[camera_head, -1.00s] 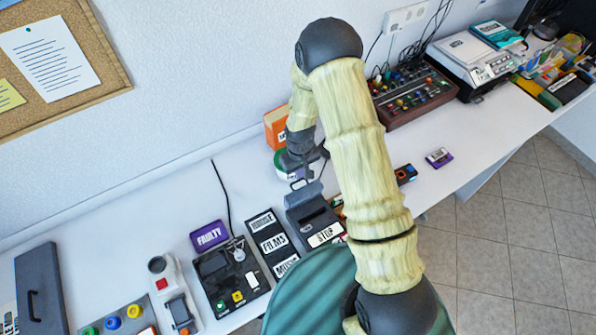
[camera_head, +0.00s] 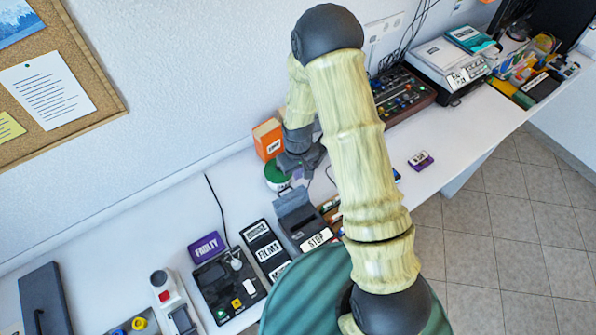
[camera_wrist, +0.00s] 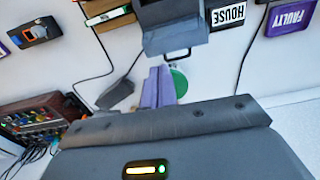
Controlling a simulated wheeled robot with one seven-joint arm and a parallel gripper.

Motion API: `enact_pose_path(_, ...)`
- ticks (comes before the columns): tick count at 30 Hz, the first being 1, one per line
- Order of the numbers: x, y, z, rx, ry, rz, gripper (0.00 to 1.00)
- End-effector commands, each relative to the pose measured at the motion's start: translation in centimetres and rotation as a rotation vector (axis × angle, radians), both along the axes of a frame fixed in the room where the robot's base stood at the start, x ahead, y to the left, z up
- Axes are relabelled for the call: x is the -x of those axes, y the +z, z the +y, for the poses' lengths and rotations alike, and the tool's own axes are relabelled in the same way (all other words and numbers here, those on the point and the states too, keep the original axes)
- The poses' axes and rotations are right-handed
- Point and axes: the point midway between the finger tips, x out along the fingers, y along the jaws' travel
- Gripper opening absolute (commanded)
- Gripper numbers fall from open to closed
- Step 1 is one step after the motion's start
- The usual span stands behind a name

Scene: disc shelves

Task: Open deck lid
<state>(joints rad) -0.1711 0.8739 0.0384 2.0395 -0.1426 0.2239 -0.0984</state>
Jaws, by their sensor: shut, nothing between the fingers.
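The deck (camera_head: 313,232) is a dark grey box with a white STOP label on its front, on the white table. Its grey lid (camera_head: 291,201) appears raised at the deck's back edge, toward the wall. In the wrist view the lid (camera_wrist: 174,36) shows at the top, with a small loop handle (camera_wrist: 177,54) at its edge. My gripper (camera_head: 302,166) is above and behind the lid, near the green round item, apart from the handle. In the wrist view my gripper's fingers (camera_wrist: 159,86) are together with nothing between them.
Labelled cases (camera_head: 263,248) and a control box (camera_head: 228,285) stand left of the deck. A purple FAULTY case (camera_head: 206,247) lies behind them. An orange box (camera_head: 267,139) and a green round item (camera_head: 277,176) sit near the wall. The table right of my arm has free room.

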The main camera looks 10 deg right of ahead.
Motion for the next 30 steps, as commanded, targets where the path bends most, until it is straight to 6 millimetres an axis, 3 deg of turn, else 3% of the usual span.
enact_pose_path(10,0.0,0.0,0.0,0.000,-0.001,-0.001,0.00)
enact_pose_path(14,0.0,1.0,-0.4,0.000,-0.016,-0.010,0.00)
enact_pose_path(20,0.9,5.6,-2.2,-0.004,-0.086,-0.050,0.00)
enact_pose_path(30,5.4,14.2,-5.7,-0.019,-0.245,-0.132,0.00)
